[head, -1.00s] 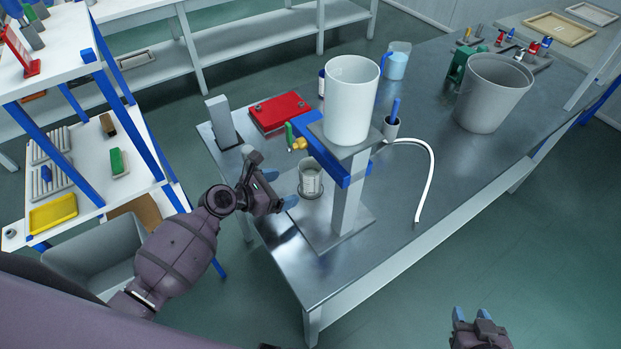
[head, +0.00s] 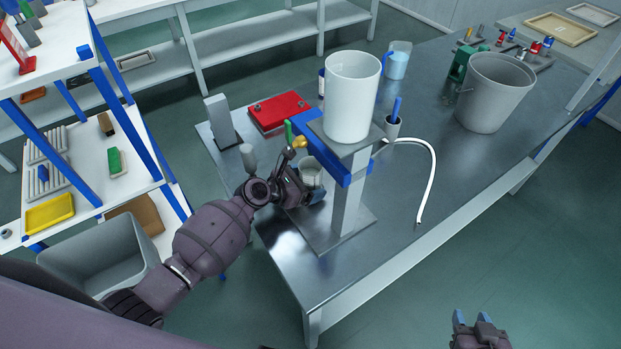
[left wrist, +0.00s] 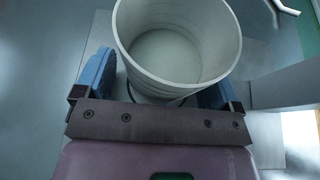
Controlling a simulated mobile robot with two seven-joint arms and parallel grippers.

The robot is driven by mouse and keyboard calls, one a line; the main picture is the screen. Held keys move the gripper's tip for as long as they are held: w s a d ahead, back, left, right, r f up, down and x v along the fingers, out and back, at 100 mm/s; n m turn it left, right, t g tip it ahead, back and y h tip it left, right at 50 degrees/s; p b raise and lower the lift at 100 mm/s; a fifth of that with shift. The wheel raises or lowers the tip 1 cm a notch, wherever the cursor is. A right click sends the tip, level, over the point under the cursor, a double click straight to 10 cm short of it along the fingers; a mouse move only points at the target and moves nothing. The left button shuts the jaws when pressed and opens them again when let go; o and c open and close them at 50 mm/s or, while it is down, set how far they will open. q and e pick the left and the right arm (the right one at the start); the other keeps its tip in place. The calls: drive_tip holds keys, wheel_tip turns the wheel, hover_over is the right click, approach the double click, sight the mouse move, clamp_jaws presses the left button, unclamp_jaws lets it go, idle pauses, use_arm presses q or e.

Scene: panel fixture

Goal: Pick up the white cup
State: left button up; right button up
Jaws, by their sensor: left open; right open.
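A small white cup (head: 312,170) stands on the base of the dispenser stand (head: 348,205), under its blue arm, partly hidden by my left gripper (head: 310,187). In the left wrist view, the cup (left wrist: 178,45) is seen from above, looks empty, and lies between the blue finger pads of my open left gripper (left wrist: 158,78). The fingers are on either side of its near part; I cannot tell whether they touch it. My right gripper (head: 473,319) is open and empty, low at the right, away from the table.
A large white container (head: 352,98) sits on top of the stand, above the cup. The table's front right is clear.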

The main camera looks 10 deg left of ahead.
use_arm(q)
drive_tip(key=c, duration=1.1)
drive_tip(key=shift+r, duration=0.15)
